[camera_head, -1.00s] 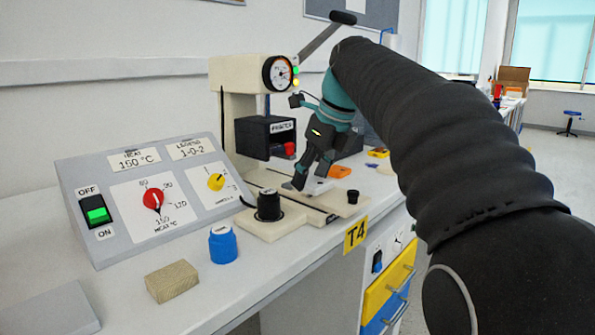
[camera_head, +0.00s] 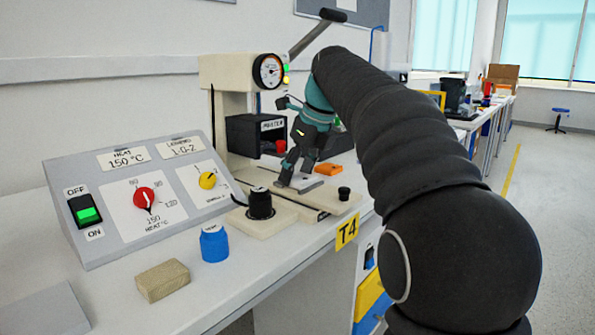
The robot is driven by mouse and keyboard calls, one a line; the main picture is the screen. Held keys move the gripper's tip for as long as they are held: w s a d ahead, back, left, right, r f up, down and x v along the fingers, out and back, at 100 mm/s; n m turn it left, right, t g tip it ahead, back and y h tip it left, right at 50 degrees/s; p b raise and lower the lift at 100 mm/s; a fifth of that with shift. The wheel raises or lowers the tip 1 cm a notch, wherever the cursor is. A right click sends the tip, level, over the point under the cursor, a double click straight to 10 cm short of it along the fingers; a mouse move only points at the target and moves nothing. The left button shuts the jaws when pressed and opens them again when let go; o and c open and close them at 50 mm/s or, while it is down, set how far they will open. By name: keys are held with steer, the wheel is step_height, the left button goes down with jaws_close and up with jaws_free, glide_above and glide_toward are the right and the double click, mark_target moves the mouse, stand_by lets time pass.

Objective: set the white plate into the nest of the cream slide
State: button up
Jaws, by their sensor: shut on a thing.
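The cream slide (camera_head: 327,201) lies flat at the foot of the cream press, with a black knob (camera_head: 344,193) at its near right end. The white plate (camera_head: 308,185) shows as a small pale piece at my gripper's fingertips, low over or on the slide. My gripper (camera_head: 291,179) points down and is shut on the white plate. The fingers hide part of the plate and the nest. I cannot tell whether the plate touches the slide or sits in the nest.
The cream press (camera_head: 230,75) with a dial and lever stands behind. A black knob on a cream base (camera_head: 260,204), a blue bottle (camera_head: 214,245), a wooden block (camera_head: 163,281) and the control panel (camera_head: 140,195) are to the left. An orange piece (camera_head: 328,169) lies behind the slide.

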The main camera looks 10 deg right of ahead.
steer(key=shift+f, duration=0.1)
steer(key=o, duration=1.2)
steer(key=shift+c, duration=0.2)
steer(key=p+v, duration=0.4)
steer(key=v, duration=0.8)
steer(key=shift+r, duration=0.2)
steer(key=shift+w, duration=0.1)
